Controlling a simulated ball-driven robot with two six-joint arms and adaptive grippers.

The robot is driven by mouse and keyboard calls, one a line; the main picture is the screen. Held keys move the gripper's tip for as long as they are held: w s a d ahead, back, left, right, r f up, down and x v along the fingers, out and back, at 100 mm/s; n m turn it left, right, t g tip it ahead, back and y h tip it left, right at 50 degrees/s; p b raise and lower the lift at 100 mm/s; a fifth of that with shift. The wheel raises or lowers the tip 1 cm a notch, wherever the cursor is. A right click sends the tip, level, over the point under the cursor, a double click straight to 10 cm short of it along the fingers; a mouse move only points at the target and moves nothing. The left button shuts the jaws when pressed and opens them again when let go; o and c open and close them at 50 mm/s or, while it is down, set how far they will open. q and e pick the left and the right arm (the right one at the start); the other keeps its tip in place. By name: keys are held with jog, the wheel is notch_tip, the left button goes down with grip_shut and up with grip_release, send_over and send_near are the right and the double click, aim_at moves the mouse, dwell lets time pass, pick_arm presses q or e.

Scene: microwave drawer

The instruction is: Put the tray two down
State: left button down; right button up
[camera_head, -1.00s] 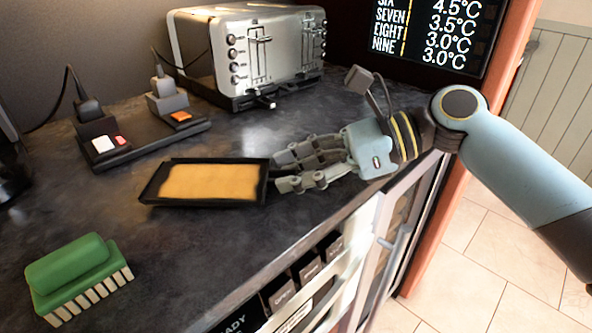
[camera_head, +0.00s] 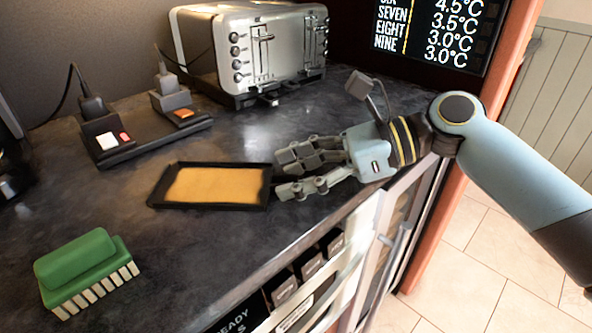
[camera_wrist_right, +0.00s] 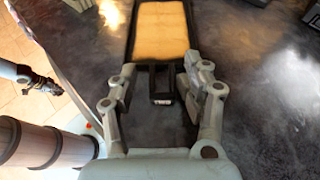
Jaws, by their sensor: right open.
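The tray is a black rectangular pan (camera_head: 163,198) with a flat orange-tan filling. It lies on the dark countertop in the middle of the head view. In the right wrist view the tray (camera_wrist_right: 131,30) extends away at the top, and its short dark end piece (camera_wrist_right: 161,85) lies between my fingers. My right gripper (camera_head: 283,174) is at the tray's right end, with its two fingers spread apart. In the right wrist view the fingers (camera_wrist_right: 158,78) are open on either side of the end piece, with gaps showing.
A silver toaster (camera_head: 250,55) stands behind the tray. A power strip (camera_head: 150,133) with plugs is at back left. A green brush (camera_head: 85,265) lies at front left. The counter (camera_head: 200,240) is clear between brush and tray; its edge is close in front.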

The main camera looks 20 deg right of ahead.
jog(key=shift+s+d+f, duration=0.1)
jog(key=shift+d+f, duration=0.05)
jog(key=shift+f, duration=0.3)
jog(key=shift+r, duration=0.2)
jog(key=r+p+v, duration=0.1)
jog(key=p+v, duration=0.1)
jog(key=v, duration=1)
jog(key=shift+r, duration=0.2)
